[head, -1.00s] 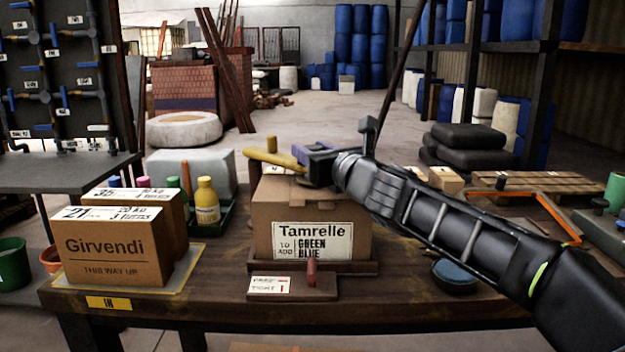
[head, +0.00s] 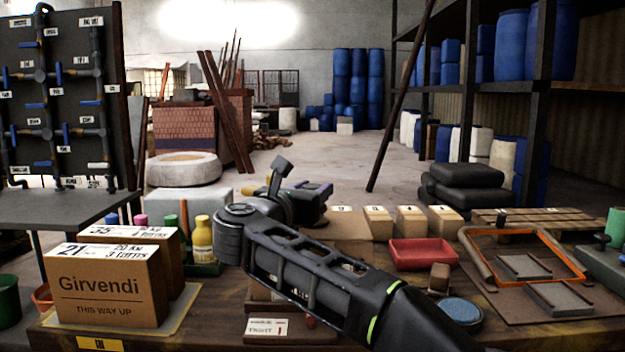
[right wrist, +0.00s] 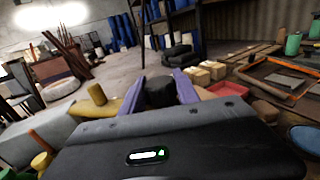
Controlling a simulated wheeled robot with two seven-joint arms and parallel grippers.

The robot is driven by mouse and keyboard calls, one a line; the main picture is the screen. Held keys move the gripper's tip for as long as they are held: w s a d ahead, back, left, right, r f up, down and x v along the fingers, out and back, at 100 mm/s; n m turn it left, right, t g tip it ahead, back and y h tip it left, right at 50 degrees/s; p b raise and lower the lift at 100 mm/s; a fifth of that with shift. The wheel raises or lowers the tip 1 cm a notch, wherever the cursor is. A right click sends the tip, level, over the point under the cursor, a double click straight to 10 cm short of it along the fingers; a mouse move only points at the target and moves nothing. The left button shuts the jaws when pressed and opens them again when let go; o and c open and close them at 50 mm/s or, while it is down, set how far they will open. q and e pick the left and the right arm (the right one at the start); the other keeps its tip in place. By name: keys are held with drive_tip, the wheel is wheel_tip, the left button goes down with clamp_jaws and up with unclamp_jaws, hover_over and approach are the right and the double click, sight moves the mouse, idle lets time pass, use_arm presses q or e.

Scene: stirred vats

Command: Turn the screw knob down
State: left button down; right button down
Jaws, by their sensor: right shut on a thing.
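In the right wrist view, a dark round knob (right wrist: 160,92) sits between the two purple fingers of my right gripper (right wrist: 161,84), which is shut on it. In the head view my right gripper (head: 318,189) is over the middle of the bench, and my own wrist hides the knob. A yellow bar with an upright yellow peg (right wrist: 97,93) shows left of the knob in the right wrist view. Whether the bar joins the knob, I cannot tell. My left gripper is not in view.
The Girvendi carton (head: 108,285) and a yellow bottle (head: 202,238) stand left of my arm. A lettered plate (head: 267,328) is at the front, partly hidden. A red tray (head: 423,254), blue round pad (head: 460,311) and orange frame (head: 477,258) lie right.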

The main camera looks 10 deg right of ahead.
drive_tip(key=shift+a+m+g+h+p, duration=0.15)
drive_tip(key=shift+m+g+h+p, duration=0.25)
drive_tip(key=shift+m+g+h, duration=0.3)
drive_tip(key=c, duration=0.9)
unclamp_jaws()
drive_tip(key=v, duration=0.7)
drive_tip(key=shift+s+a+f, duration=0.1)
drive_tip(key=shift+s+a, duration=0.05)
drive_tip(key=shift+s, duration=0.1)
drive_tip(key=shift+a, duration=0.1)
